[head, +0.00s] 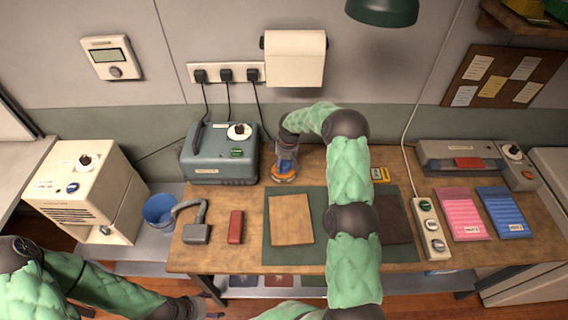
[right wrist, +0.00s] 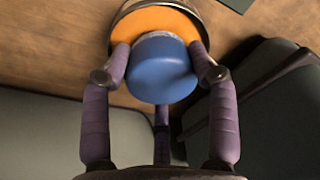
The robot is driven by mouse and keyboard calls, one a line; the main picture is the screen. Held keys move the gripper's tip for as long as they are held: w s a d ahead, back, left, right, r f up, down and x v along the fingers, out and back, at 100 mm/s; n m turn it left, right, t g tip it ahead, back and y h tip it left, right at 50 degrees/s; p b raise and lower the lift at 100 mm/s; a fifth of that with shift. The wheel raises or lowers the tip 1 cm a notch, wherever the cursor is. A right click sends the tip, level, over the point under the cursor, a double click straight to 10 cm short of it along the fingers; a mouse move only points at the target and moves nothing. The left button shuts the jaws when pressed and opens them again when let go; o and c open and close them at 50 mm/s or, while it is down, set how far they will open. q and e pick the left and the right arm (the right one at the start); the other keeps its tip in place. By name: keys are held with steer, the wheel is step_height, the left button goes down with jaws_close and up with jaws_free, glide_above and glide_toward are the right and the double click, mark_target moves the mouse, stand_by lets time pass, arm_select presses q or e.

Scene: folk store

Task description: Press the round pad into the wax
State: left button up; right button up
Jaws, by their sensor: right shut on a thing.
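The round pad (right wrist: 162,70) has a blue knob and a pale fuzzy edge at its far side. My right gripper (right wrist: 160,62) is shut on it, with fingers on both sides of the knob. The orange wax (right wrist: 150,22) lies in a round, metal-rimmed tin right under the pad. In the head view the wax (head: 284,174) shows below my right gripper (head: 285,160), at the back of the bench. The pad's underside is hidden, so I cannot tell how firmly it touches the wax. My left gripper (head: 213,304) is low at the left, its fingers apart and empty.
A blue-grey machine (head: 220,165) stands left of the tin. A green mat (head: 270,245) with a tan board (head: 291,220) lies in front, partly behind my right arm. A red block (head: 236,227) and a grey tool (head: 196,233) lie at the bench's left.

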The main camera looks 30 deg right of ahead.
mark_target(284, 162)
steer(key=shift+f+b, duration=0.5)
steer(key=shift+f, duration=0.05)
stand_by(1.9)
steer(key=shift+r+p, duration=1.6)
steer(key=shift+r, duration=1.95)
